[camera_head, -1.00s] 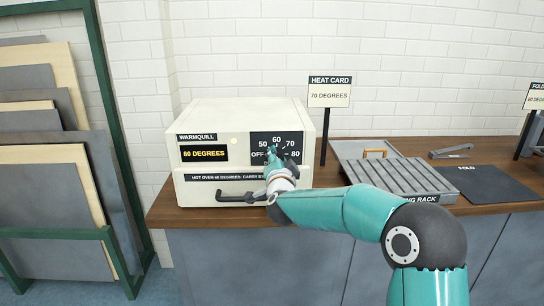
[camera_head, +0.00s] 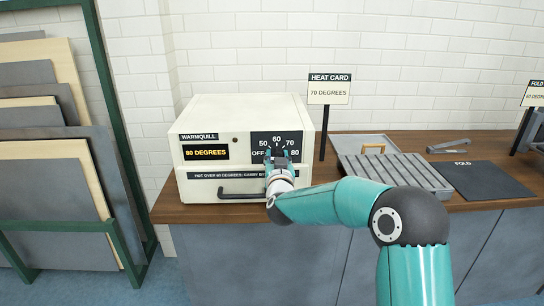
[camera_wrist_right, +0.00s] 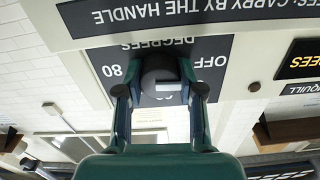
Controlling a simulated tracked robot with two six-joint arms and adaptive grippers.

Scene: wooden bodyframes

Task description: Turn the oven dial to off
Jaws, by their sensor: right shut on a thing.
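The cream oven (camera_head: 215,120) stands on the counter at the left, and its display (camera_head: 205,152) reads 80 DEGREES. Its black dial panel (camera_head: 293,140) carries OFF, 50, 60, 70 and 80. My right gripper (camera_head: 278,156) is at the panel and hides the dial in the head view. In the right wrist view the picture is upside down; the round dark dial (camera_wrist_right: 160,72) sits between the fingers of my right gripper (camera_wrist_right: 160,93), which is shut on it. A pale mark shows on the dial; its exact setting is unclear. My left gripper is out of view.
A black handle (camera_head: 240,196) crosses the oven front below the dial. A heat card (camera_head: 329,91) reading 70 DEGREES stands right of the oven. A ribbed rack (camera_head: 395,172) and a dark fold mat (camera_head: 485,180) lie further right. Panels stand in a green frame (camera_head: 118,120) at left.

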